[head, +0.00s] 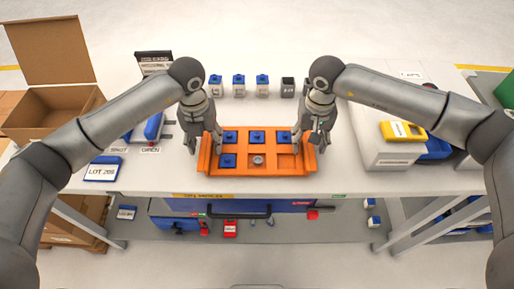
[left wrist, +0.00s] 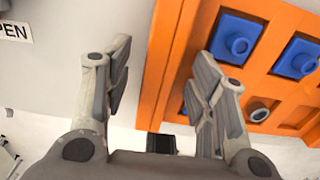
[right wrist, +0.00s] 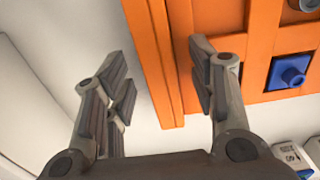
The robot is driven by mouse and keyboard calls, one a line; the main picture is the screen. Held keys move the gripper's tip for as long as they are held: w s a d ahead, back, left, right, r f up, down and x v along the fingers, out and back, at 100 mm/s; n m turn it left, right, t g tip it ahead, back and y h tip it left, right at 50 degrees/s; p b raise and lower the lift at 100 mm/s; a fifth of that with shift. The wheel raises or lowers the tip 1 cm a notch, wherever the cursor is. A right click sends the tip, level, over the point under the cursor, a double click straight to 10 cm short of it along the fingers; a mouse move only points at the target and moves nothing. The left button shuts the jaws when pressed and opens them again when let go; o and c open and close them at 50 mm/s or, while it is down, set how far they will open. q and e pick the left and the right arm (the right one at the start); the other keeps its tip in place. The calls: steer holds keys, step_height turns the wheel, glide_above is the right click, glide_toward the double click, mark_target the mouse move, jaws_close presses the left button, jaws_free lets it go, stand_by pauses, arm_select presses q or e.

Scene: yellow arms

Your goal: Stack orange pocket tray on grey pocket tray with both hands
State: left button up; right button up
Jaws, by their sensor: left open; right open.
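The orange pocket tray (head: 257,167) lies on the white table in front of me. Several of its pockets hold blue parts (head: 256,137); one front pocket holds a round metal piece (head: 258,160), and the front right pocket looks empty. My left gripper (head: 203,147) is open at the tray's left end; in the left wrist view (left wrist: 165,75) the tray's edge wall shows between its fingers. My right gripper (head: 309,147) is open at the right end, with the edge wall between its fingers in the right wrist view (right wrist: 157,75). I cannot make out a grey pocket tray.
Several small blue-topped blocks (head: 239,86) and dark ones (head: 288,88) stand in a row behind the tray. A grey-white case with a yellow item (head: 402,131) stands at right.

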arm_select(q)
steer(key=shift+c, duration=0.4)
arm_select(e)
steer(key=shift+c, duration=0.4)
arm_select(q)
jaws_close()
arm_select(e)
jaws_close()
arm_select(q)
steer(key=shift+r, duration=0.1)
arm_select(e)
steer(key=shift+r, duration=0.1)
